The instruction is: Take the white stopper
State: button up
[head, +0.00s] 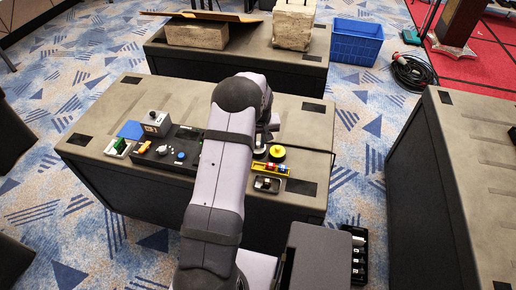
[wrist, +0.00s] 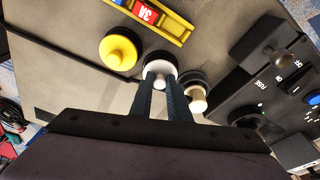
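In the wrist view, a white stopper (wrist: 158,68) with a round white top and dark rim stands upright at the tips of my gripper (wrist: 160,82). The two dark fingers are a little apart, with white showing between their tips. I cannot tell whether they touch it. A yellow stopper (wrist: 120,52) is to the left. In the head view, my arm hides most of the gripper and the white stopper; the yellow stopper shows (head: 277,153).
A yellow tray (head: 257,167) with coloured blocks lies close by on the grey table (head: 110,110). A black control panel (head: 172,166) with knobs is left of my arm. A blue crate (head: 357,45) is on the floor behind. The table's right end has bare room.

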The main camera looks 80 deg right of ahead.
aim_at(258, 145)
jog(key=shift+r, duration=0.15)
jog(key=shift+r+p, duration=1.85)
jog(key=shift+r, duration=0.8)
